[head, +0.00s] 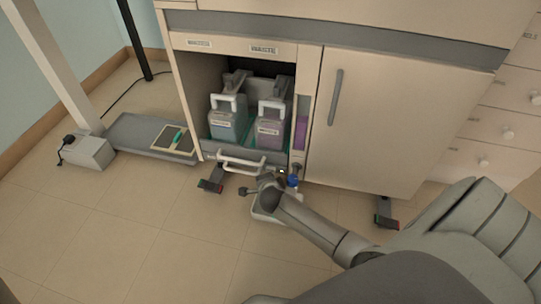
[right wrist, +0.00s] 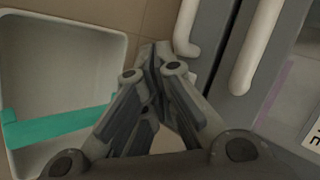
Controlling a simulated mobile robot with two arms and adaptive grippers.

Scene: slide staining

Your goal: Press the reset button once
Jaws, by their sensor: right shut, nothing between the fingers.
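My right gripper (head: 268,178) is low at the front of the open cabinet bay, close to the white bar handle (head: 240,163) of the pull-out shelf. In the right wrist view its fingers (right wrist: 158,58) are shut together with nothing between them. The fingertips appear beside the end of a white handle (right wrist: 187,30); I cannot tell if they touch anything. I cannot make out a reset button in either view; it may be hidden by the gripper or too small to tell. My left gripper is not in view.
Two waste containers (head: 228,122) (head: 270,130) stand in the open bay. A white tray with a teal strip (right wrist: 60,125) lies below left of the gripper. A closed door (head: 400,120) is to the right, with cabinet feet (head: 211,184) near the floor.

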